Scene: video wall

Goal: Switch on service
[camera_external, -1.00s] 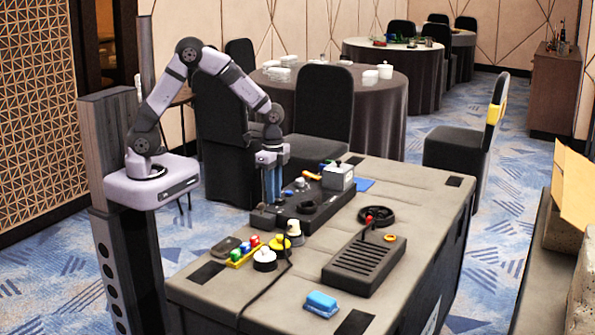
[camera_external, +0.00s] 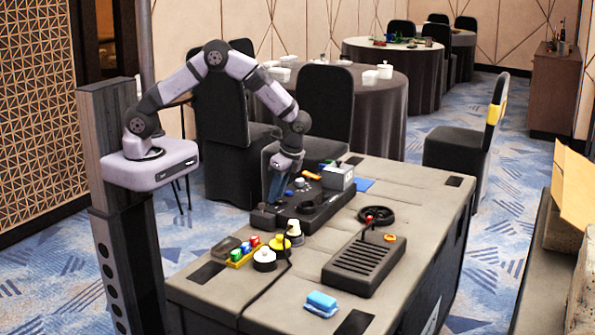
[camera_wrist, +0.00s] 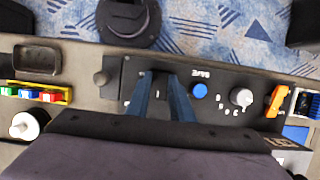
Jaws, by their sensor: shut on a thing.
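The black control panel (camera_external: 318,212) lies on the near table. It also shows in the wrist view (camera_wrist: 225,108), with a blue button (camera_wrist: 200,91), a white-grey knob (camera_wrist: 241,97) and small white lettering too blurred to read. My gripper (camera_external: 273,200) is tilted and down at the panel's left part. In the wrist view its blue fingers (camera_wrist: 160,84) are close together around a small dark switch (camera_wrist: 159,93), left of the blue button. My gripper is shut on this switch. Its lower part and its exact position are hard to make out.
An orange handle (camera_wrist: 277,101) and a grey box (camera_external: 339,177) are at the panel's right. A yellow tray of coloured blocks (camera_external: 243,253), a white round knob (camera_external: 264,260) and a grilled black box (camera_external: 365,262) stand nearer. A blue sponge (camera_external: 321,302) lies in front.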

